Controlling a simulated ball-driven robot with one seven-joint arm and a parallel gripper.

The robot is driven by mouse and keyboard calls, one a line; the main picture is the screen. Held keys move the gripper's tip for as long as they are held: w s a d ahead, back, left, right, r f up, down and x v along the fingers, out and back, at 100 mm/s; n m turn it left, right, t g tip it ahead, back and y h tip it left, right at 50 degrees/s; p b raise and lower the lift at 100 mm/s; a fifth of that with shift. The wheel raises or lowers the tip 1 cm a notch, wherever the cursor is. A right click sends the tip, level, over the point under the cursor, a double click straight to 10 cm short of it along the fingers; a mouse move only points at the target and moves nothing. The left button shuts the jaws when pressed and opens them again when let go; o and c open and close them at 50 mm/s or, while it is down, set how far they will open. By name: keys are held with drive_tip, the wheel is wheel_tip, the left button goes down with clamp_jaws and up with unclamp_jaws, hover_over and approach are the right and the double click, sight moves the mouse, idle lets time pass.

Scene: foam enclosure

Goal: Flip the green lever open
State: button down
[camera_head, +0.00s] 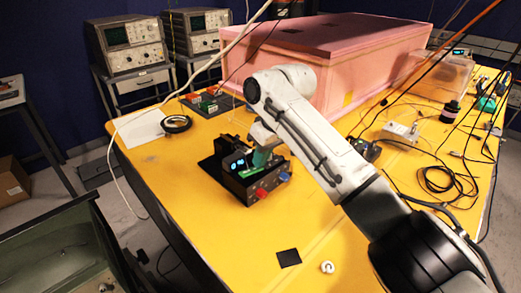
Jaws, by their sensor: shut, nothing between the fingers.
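A small black device (233,186) stands on the yellow table, left of the middle. It has a lit display, a red part (261,193) and a blue part (284,177) on its front side. A green lever-like part (262,156) shows at its top, right beside my gripper. My arm reaches in from the lower right, and my gripper (264,138) points down at the device's back right. The gripper is shut and holds nothing. Its fingertips are small and partly hidden, so I cannot tell whether they touch the green part.
A large pink foam box (340,50) fills the back of the yellow table (190,205). A second board (212,101) and a black cable coil (176,124) lie at the back left. A black square (289,258) and a white ring (327,267) lie in front. Cables clutter the right.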

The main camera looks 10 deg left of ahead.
drive_tip(key=shift+s+a+r+p, duration=0.3)
drive_tip(key=shift+s+a+p, duration=0.25)
drive_tip(key=shift+p, duration=0.35)
drive_tip(key=shift+d, duration=0.1)
drive_tip(key=r+p, duration=0.4)
drive_tip(key=shift+w+d, duration=0.15)
drive_tip(key=shift+w, duration=0.05)
drive_tip(key=shift+w+d+r, duration=0.2)
drive_tip(key=shift+r, duration=0.15)
drive_tip(key=d+b+v, duration=0.1)
drive_tip(key=v, duration=0.8)
drive_tip(key=shift+w+d+f, duration=0.2)
drive_tip(key=shift+w, duration=0.5)
